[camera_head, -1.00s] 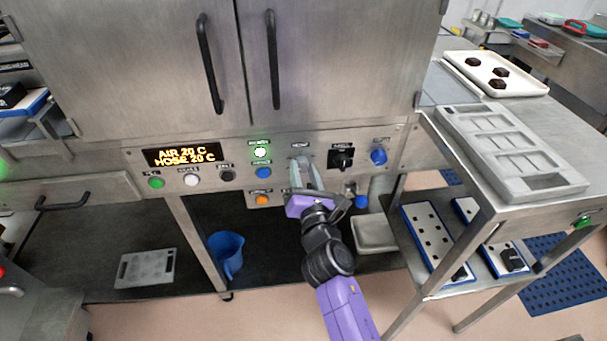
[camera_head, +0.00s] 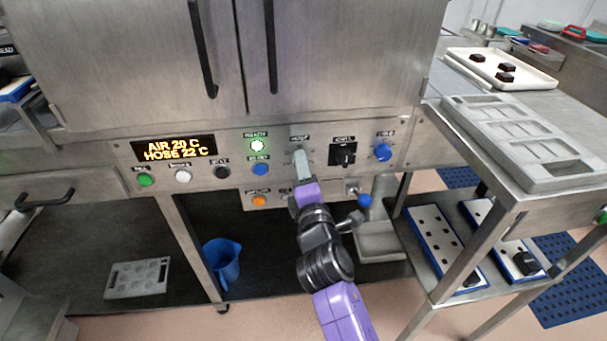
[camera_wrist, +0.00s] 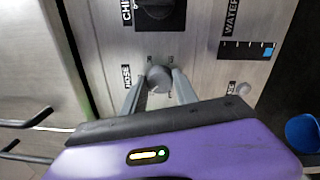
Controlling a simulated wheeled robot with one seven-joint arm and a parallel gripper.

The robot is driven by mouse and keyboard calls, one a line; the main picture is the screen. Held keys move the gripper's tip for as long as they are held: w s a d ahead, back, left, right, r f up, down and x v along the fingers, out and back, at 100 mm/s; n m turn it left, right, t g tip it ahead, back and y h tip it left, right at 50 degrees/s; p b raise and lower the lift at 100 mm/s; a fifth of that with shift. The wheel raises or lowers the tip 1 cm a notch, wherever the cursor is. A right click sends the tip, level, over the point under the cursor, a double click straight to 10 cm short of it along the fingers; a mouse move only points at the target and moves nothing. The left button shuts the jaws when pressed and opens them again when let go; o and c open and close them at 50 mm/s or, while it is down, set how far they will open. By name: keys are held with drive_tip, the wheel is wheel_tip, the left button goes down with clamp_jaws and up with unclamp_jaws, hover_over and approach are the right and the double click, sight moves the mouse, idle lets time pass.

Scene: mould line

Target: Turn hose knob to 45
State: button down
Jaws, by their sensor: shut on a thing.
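The hose knob (camera_wrist: 158,78) is a small round grey knob on the steel panel, beside a label reading HOSE in the wrist view. My gripper (camera_wrist: 157,88) is shut on it, with one finger on each side. In the head view my gripper (camera_head: 301,162) reaches up to the panel and its fingers hide the knob. The display (camera_head: 174,148) on the panel reads AIR 20 C and HOSE 22 C in amber letters.
A black rotary switch (camera_head: 343,155) and a blue knob (camera_head: 382,152) sit right of my gripper. Several buttons, including a blue one (camera_head: 260,170), are left of it. A cart (camera_head: 480,205) stands at the right.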

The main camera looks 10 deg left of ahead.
drive_tip(key=shift+s+a+f+m+g+h+b, duration=0.15)
drive_tip(key=shift+m+b, duration=2.25)
drive_tip(key=shift+m, duration=3.15)
drive_tip(key=shift+w+a+r+m+g+h+b, duration=0.15)
drive_tip(key=shift+m+b, duration=2.2)
drive_tip(key=shift+m, duration=3.25)
drive_tip(key=shift+s+f+m+g+h+b, duration=0.15)
drive_tip(key=shift+m+b, duration=2.25)
drive_tip(key=shift+m, duration=3.15)
drive_tip(key=c, duration=0.9)
unclamp_jaws()
drive_tip(key=shift+c, duration=0.2)
